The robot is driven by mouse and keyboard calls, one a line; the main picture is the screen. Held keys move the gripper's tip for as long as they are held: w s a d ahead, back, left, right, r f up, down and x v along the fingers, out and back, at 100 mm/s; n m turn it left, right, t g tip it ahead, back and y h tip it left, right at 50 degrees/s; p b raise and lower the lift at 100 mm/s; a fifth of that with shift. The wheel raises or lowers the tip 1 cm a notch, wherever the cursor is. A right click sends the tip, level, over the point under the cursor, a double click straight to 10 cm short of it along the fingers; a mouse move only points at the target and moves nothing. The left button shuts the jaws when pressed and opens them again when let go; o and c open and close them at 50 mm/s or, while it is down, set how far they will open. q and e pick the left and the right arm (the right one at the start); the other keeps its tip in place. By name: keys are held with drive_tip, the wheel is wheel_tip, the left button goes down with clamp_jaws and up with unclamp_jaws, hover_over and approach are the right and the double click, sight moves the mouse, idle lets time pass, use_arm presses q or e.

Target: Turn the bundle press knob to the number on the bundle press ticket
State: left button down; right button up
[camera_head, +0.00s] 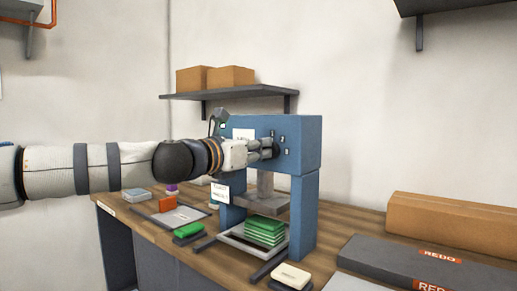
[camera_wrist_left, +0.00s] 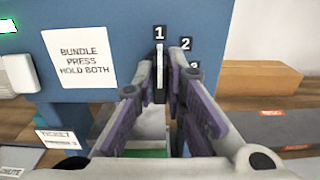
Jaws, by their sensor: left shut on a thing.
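The blue bundle press (camera_head: 300,135) stands on the workbench. Its dark knob (camera_wrist_left: 160,88) is on the upper front, and its white pointer line points up at the number 1. Labels 2 and 3 (camera_wrist_left: 194,67) curve down to the right of it; the 3 is partly covered by a finger. My left gripper (camera_head: 268,148) reaches the knob from the left, and its fingers (camera_wrist_left: 168,62) are shut on it from both sides. The white ticket (camera_head: 220,192) hangs at the press's left; in the wrist view its small last figure looks like a 3 (camera_wrist_left: 74,144). My right gripper is out of view.
Green stacked bundles (camera_head: 265,230) lie under the press plate. A sign on the press (camera_wrist_left: 78,57) reads "BUNDLE PRESS HOLD BOTH". A clipboard (camera_head: 182,217), colored pads and a cream block (camera_head: 291,276) lie around it. A shelf (camera_head: 235,92) hangs behind.

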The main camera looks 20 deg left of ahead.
use_arm(q)
drive_tip(key=shift+m, duration=0.3)
drive_tip(key=m, duration=0.5)
drive_tip(key=m+p, duration=0.1)
drive_tip(key=m, duration=0.2)
drive_tip(key=shift+s+d+f, duration=0.1)
drive_tip(key=shift+s+d, duration=0.05)
drive_tip(key=shift+d, duration=0.2)
drive_tip(key=m, duration=0.5)
drive_tip(key=shift+d+f+m+p, duration=0.1)
drive_tip(key=shift+f+m+p, duration=0.1)
drive_tip(key=shift+m+p, duration=0.15)
drive_tip(key=shift+f+m, duration=0.25)
drive_tip(key=shift+m, duration=1.5)
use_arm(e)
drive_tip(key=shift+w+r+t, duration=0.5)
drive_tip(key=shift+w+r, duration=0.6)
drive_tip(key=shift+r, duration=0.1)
use_arm(q)
drive_tip(key=c, duration=1.6)
unclamp_jaws()
drive_tip(key=shift+c, duration=0.2)
